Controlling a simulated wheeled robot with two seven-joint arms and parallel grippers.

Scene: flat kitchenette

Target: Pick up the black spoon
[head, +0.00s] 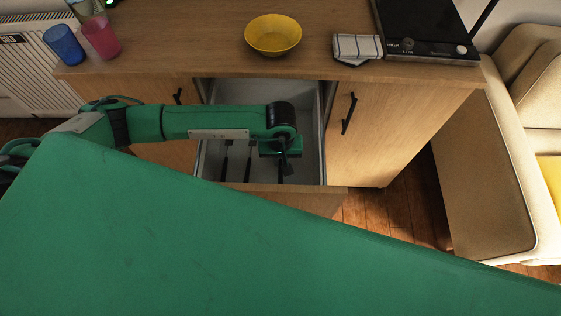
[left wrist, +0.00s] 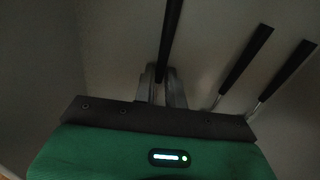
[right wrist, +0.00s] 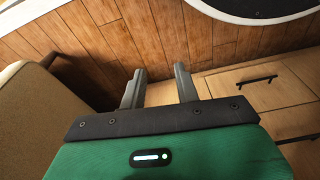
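The open drawer (head: 213,160) holds several dark utensils. My left gripper (head: 284,163) reaches down into its right part. In the left wrist view, a long black handle (left wrist: 171,35), which looks like that of the black spoon, runs between the fingers of my left gripper (left wrist: 162,80). The fingers are close together and appear shut on it. The end beyond the fingers is hidden by the gripper body, so its bowl does not show. My right gripper (right wrist: 158,85) is open and empty above the wooden floor, away from the drawer.
Two other black-handled utensils (left wrist: 245,60) (left wrist: 287,72) lie beside the held one. The drawer walls are close around the gripper.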

